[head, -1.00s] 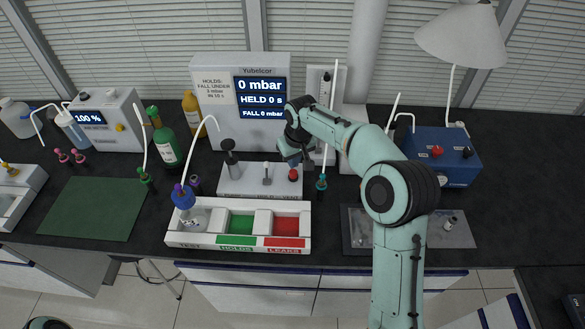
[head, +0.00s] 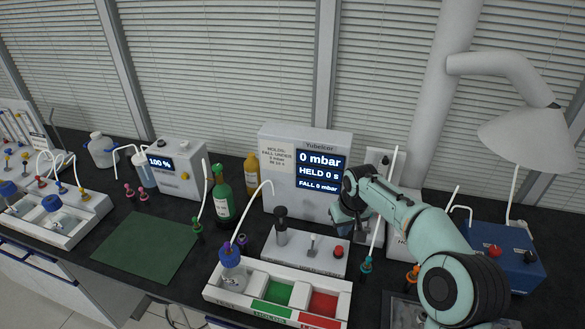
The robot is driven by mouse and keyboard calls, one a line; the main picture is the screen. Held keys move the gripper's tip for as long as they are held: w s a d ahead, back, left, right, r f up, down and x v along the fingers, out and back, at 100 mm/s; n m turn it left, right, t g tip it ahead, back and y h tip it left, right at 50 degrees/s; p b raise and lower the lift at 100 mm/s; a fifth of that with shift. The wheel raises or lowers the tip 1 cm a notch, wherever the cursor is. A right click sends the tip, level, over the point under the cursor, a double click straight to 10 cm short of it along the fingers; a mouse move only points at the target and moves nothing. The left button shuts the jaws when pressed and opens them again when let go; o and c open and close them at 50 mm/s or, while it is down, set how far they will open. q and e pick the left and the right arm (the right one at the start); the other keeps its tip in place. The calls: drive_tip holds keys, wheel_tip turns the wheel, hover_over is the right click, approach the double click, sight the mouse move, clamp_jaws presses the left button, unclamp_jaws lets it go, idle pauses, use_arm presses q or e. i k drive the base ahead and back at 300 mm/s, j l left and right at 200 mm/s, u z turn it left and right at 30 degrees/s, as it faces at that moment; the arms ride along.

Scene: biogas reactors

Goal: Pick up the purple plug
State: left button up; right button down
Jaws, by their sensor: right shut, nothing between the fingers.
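The small purple plug (head: 242,240) stands on the dark bench, just behind the blue-capped bottle (head: 233,270) that sits in the left compartment of the white tray (head: 212,293). A white tube curves up from that bottle close beside the plug. My right gripper (head: 343,226) is shut and empty, to the right of the plug. It is above the grey block with the red button (head: 338,252), in front of the Yubelcor display unit (head: 281,180). Its fingertips are small and dark here. My left gripper is out of view.
A green plug with a tube (head: 197,226) stands left of the purple one. A green bottle (head: 222,198) is behind. A black-topped post (head: 281,228) rises between the plug and my right gripper. The green mat (head: 146,247) at left is clear.

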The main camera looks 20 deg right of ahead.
sight(227, 245)
drive_tip(key=k, duration=1)
